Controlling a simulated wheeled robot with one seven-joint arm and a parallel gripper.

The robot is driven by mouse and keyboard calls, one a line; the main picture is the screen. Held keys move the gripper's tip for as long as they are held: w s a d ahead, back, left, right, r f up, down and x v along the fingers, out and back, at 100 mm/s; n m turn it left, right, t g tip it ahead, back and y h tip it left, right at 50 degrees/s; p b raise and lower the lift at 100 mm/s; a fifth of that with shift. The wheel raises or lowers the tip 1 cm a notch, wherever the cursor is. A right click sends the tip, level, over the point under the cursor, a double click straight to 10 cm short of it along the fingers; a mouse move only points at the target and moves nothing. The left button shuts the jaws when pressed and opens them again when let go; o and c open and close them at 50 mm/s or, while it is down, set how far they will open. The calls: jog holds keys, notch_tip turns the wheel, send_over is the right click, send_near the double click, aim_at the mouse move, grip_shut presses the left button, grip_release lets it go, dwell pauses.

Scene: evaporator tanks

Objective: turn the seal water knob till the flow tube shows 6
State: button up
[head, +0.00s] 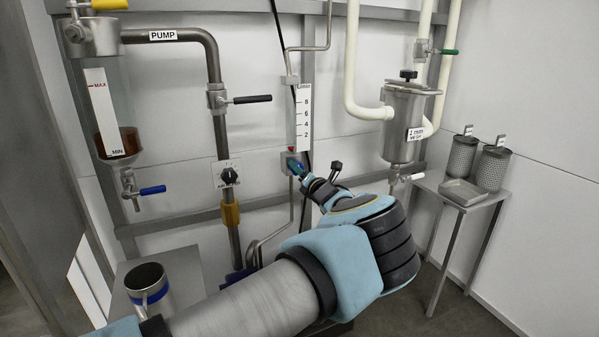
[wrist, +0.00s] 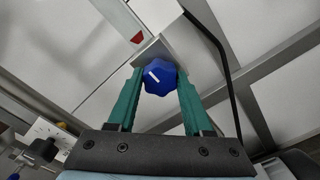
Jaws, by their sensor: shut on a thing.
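The seal water knob (wrist: 158,76) is blue with a white pointer mark. In the wrist view it sits between the two green fingers of my gripper (wrist: 156,90), which are shut on it. In the head view my gripper (head: 298,168) reaches the small valve block at the foot of the flow tube, and the knob is mostly hidden there. The flow tube (head: 303,115) has a white scale marked 2, 4, 6 and 8. The float's level is too small to read. In the wrist view a red mark (wrist: 137,38) shows on a white strip near the block.
A pump pipe with a black-handled valve (head: 250,99) and a black selector dial (head: 229,176) stands left of the flow tube. A sight glass (head: 110,110), a steel mug (head: 148,287), a strainer pot (head: 405,120) and a side table (head: 462,195) stand around.

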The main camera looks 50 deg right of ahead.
grip_shut()
jog(key=shift+f+b, duration=0.2)
jog(key=shift+b, duration=0.8)
jog(key=shift+w+r+m+p, duration=0.15)
jog(key=shift+m+p, duration=0.25)
jog(key=shift+m, duration=6.55)
jog(key=shift+s+r+m+p, duration=0.1)
jog(key=shift+m+p, duration=0.3)
jog(key=shift+m, duration=6.55)
